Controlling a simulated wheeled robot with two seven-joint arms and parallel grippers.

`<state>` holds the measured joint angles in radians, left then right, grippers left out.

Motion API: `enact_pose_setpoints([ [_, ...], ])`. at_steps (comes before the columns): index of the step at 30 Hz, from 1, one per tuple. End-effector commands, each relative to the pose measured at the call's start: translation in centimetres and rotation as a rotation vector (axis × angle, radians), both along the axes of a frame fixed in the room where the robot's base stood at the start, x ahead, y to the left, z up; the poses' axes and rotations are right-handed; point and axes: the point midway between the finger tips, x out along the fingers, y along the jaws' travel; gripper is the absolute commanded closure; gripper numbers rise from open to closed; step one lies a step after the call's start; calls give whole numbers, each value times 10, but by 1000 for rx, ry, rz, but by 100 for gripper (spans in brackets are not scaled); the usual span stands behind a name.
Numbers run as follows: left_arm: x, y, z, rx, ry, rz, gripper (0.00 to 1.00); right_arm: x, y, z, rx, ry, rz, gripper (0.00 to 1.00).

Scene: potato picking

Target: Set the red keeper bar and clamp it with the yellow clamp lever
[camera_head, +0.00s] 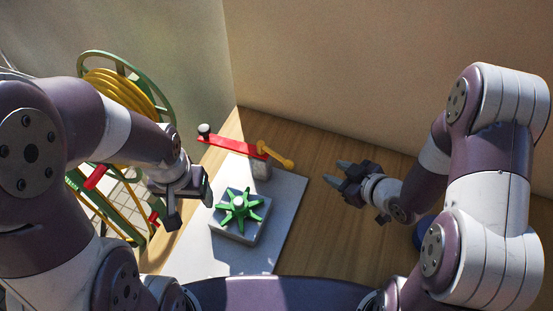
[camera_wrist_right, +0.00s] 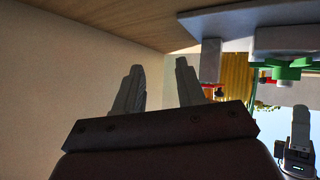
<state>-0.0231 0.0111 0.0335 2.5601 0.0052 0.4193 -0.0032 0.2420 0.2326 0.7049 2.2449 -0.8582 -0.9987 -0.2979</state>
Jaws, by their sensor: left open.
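The red keeper bar (camera_head: 228,147) stretches across the far side of the white plate, with a black-topped knob (camera_head: 204,131) at its left end. The yellow clamp lever (camera_head: 276,155) stands at its right end on a grey post (camera_head: 262,171), slanting down to the right. Whether it presses on the bar, I cannot tell. My left gripper (camera_head: 190,205) is open and empty, left of the green star wheel. My right gripper (camera_head: 344,174) is open and empty, right of the lever and apart from it; its spread fingers show in the right wrist view (camera_wrist_right: 160,85).
A green star wheel (camera_head: 240,205) sits on a grey block on the white plate (camera_head: 291,195). A green reel with yellow hose (camera_head: 118,88) stands at the left. Walls close the back. The wooden table (camera_head: 318,235) is clear right of the plate. A blue thing (camera_head: 423,232) is partly hidden by my right arm.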

Motion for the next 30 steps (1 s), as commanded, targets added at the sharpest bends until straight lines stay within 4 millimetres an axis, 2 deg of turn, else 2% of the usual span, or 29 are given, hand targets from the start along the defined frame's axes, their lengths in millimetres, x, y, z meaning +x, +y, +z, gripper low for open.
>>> enact_pose_setpoints([
  [1, 0, 0, -9, 0, 0, 0, 32, -11, 16, -7, 104, -77, 69, 61],
  [3, 0, 0, -13, 0, 0, 0, 32, -27, 35, 4, 256, -192, 146, 61],
  [6, 0, 0, -15, 0, -1, 0, 32, -46, 46, 22, 417, -299, 190, 61],
  [10, 0, 0, -15, 0, -1, 0, 32, -52, 52, 34, 498, -353, 204, 61],
  [14, 0, 0, -15, 0, -1, 0, 32, -42, 68, 35, 502, -353, 213, 61],
  [24, 0, 0, -14, 0, -1, 0, 32, 6, 125, 35, 499, -354, 209, 61],
  [30, 0, 0, -14, 0, -1, 0, 32, 22, 143, 34, 498, -353, 206, 61],
])
